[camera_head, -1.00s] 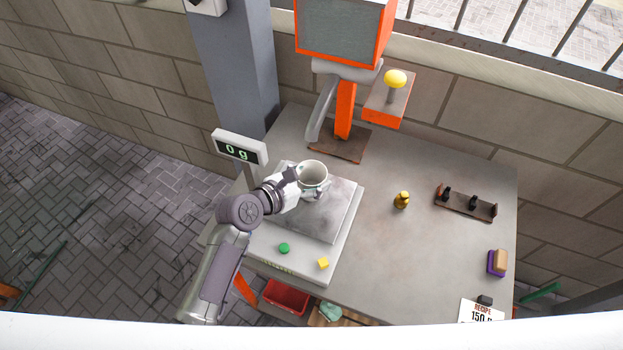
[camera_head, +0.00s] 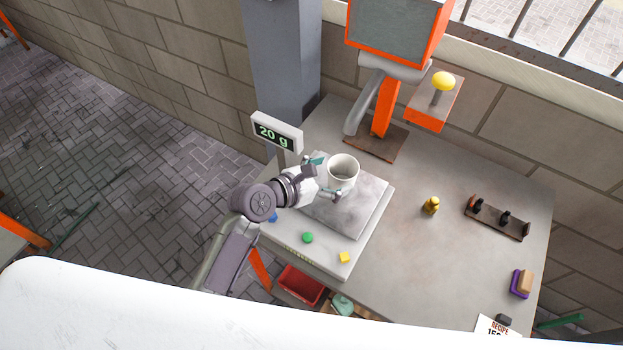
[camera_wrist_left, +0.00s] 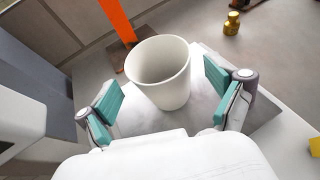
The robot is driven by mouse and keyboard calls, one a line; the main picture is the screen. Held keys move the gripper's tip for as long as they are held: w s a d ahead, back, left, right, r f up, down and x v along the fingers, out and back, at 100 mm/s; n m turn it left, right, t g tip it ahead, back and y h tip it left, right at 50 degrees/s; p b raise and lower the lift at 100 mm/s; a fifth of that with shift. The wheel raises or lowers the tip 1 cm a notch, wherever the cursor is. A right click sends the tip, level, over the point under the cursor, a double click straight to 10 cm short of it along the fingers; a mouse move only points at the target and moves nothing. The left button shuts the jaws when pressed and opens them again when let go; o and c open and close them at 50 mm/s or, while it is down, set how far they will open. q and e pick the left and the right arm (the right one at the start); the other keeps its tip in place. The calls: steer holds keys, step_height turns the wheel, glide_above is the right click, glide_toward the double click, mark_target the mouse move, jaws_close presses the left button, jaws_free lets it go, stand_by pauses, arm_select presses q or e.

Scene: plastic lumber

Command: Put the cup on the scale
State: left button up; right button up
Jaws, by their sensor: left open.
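The white cup (camera_head: 343,172) stands upright on the metal plate of the scale (camera_head: 352,213). The scale's display (camera_head: 276,132) reads 20 g. My left gripper (camera_head: 325,178) is open, with its fingers on either side of the cup. In the left wrist view the cup (camera_wrist_left: 160,74) is between the two teal finger pads, with a gap to each, and it is empty as far as I can see. My right gripper is not in view.
A small brass weight (camera_head: 431,205) and a dark rack (camera_head: 497,217) are on the table to the right. An orange machine (camera_head: 385,108) stands behind the scale. A purple and tan block (camera_head: 521,284) lies near the right edge.

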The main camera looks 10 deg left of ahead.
arm_select(q)
steer(key=v, duration=0.8)
steer(key=shift+s+b, duration=0.15)
steer(key=shift+b, duration=0.15)
steer(key=shift+a, duration=0.1)
